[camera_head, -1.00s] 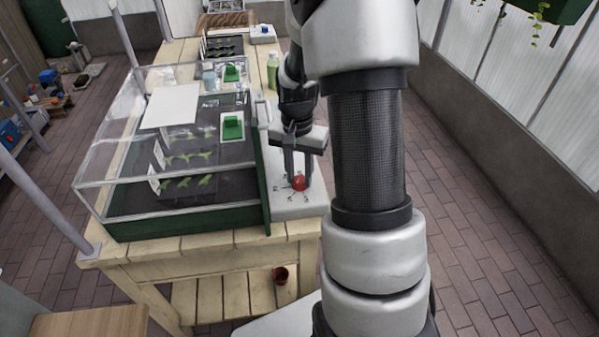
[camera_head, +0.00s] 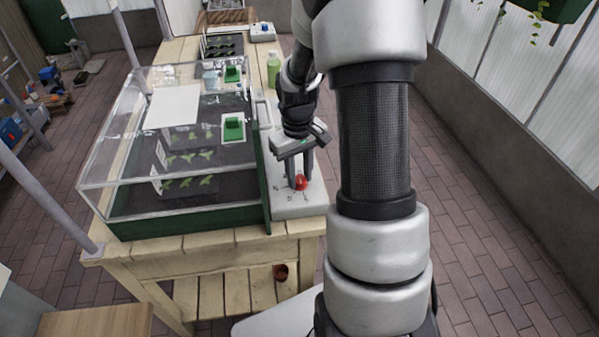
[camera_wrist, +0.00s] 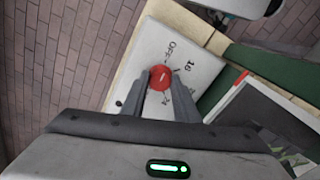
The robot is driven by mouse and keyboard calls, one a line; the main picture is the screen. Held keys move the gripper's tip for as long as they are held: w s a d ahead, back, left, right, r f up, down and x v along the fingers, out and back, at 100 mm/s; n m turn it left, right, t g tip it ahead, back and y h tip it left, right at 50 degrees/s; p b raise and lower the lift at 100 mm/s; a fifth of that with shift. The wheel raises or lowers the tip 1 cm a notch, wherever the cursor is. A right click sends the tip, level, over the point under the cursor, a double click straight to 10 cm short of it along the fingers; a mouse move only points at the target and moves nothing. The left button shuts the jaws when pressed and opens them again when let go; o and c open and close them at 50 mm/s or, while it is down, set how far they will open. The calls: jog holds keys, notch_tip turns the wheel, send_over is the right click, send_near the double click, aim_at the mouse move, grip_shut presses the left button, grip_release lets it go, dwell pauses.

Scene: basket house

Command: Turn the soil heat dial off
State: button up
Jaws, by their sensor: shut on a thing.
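The soil heat dial is a round red knob (camera_head: 301,183) on a light grey panel (camera_head: 290,205) along the right side of the clear propagator box. In the wrist view the red dial (camera_wrist: 161,77) sits between my fingertips, with the printed marks OFF, 18 and 24 around it. A pale line on the knob is too small to read surely. My gripper (camera_head: 300,180) points down over the panel and is shut on the dial, one finger on each side. The fingers hide part of the knob's sides and some of the markings.
The clear propagator box (camera_head: 100,165) with seedlings stands just left of the panel on a wooden bench (camera_head: 190,246). A green bottle (camera_head: 273,70) and a white device with a blue knob (camera_head: 263,31) are farther back. Open brick floor lies to the right.

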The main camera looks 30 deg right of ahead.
aim_at(298, 180)
jog(key=shift+n, duration=0.6)
jog(key=o, duration=1.1)
jog(key=shift+c, duration=0.2)
jog(key=shift+r, duration=0.1)
notch_tip(298, 180, up, 17)
jog(key=p, duration=0.2)
jog(key=shift+a+r+p, duration=0.15)
jog(key=shift+a+p, duration=0.1)
jog(key=shift+p, duration=0.05)
